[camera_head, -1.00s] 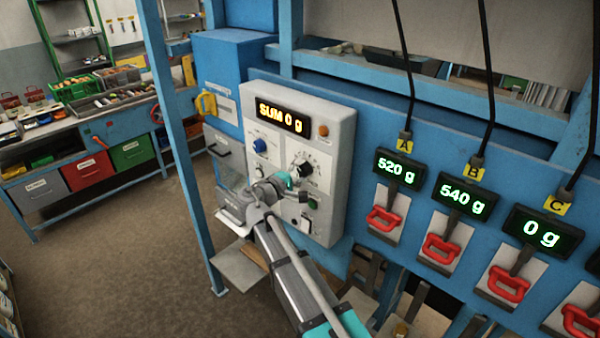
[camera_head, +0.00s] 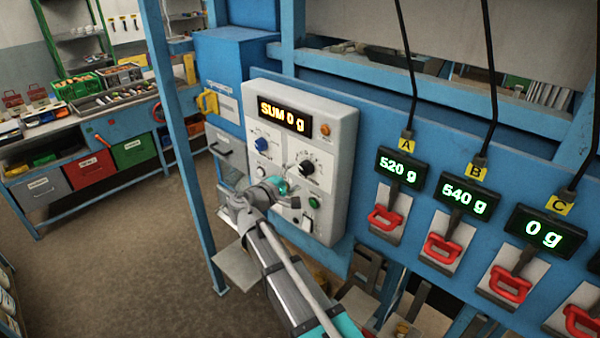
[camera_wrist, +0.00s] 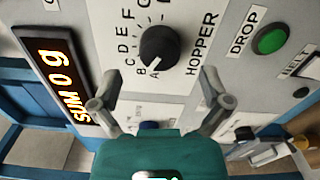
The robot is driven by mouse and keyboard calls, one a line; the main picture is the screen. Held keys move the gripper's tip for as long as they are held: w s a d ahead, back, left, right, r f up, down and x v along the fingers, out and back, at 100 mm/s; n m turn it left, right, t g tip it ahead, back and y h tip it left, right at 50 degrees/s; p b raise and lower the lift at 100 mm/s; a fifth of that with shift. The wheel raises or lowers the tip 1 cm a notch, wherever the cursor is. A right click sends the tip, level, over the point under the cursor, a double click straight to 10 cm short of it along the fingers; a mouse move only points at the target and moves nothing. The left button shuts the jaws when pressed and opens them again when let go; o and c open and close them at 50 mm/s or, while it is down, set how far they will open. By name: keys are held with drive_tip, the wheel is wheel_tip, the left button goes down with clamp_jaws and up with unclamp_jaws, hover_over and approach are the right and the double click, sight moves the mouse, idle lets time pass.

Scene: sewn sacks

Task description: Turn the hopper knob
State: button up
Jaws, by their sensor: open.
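The hopper knob (camera_wrist: 159,46) is a round black dial on a white plate lettered from A upward, beside the word HOPPER. Its white mark appears to point at or near A. In the head view the knob (camera_head: 306,167) sits on the grey control panel (camera_head: 342,150), under the SUM display. My gripper (camera_wrist: 161,103) is open and empty. Its two fingers show apart in the wrist view, below and to either side of the knob, not touching it. In the head view my gripper (camera_head: 284,189) is in front of the panel, just lower left of the knob.
The SUM display (camera_head: 284,115) reads 0 g. A green DROP button (camera_wrist: 270,40) and a blue knob (camera_head: 262,144) are close by on the panel. Scale displays A (camera_head: 400,170), B (camera_head: 464,195) and C (camera_head: 544,233) read 520 g, 540 g and 0 g.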

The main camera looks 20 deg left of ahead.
drive_tip(key=v, duration=0.8)
drive_tip(key=shift+s+a, duration=0.2)
drive_tip(key=shift+s, duration=0.15)
drive_tip(key=w+d+f+m+g+b, duration=0.25)
drive_tip(key=d+f, duration=0.35)
drive_tip(key=d, duration=0.3)
drive_tip(key=w+d+f+m+g+h+b, duration=0.1)
drive_tip(key=d+f+m+g+b, duration=0.1)
drive_tip(key=d+f+g, duration=0.35)
drive_tip(key=w+d+f+m+g+b, duration=0.1)
drive_tip(key=w+d+f+m+b, duration=0.15)
drive_tip(key=d+f, duration=0.6)
drive_tip(key=s+d+f+m+g+y+b, duration=0.2)
drive_tip(key=d+f, duration=0.3)
drive_tip(key=d, duration=0.3)
drive_tip(key=s+d+f+m+g+y+b, duration=0.3)
drive_tip(key=s+d+f+b, duration=0.2)
drive_tip(key=d, duration=0.3)
drive_tip(key=s+d+f+m+g+y+b, duration=0.2)
drive_tip(key=d+f, duration=0.4)
drive_tip(key=d, duration=0.3)
drive_tip(key=shift+s+m+g+y+b, duration=0.3)
drive_tip(key=shift+s+m+y+b, duration=0.1)
drive_tip(key=shift+s+m+b, duration=0.4)
clamp_jaws()
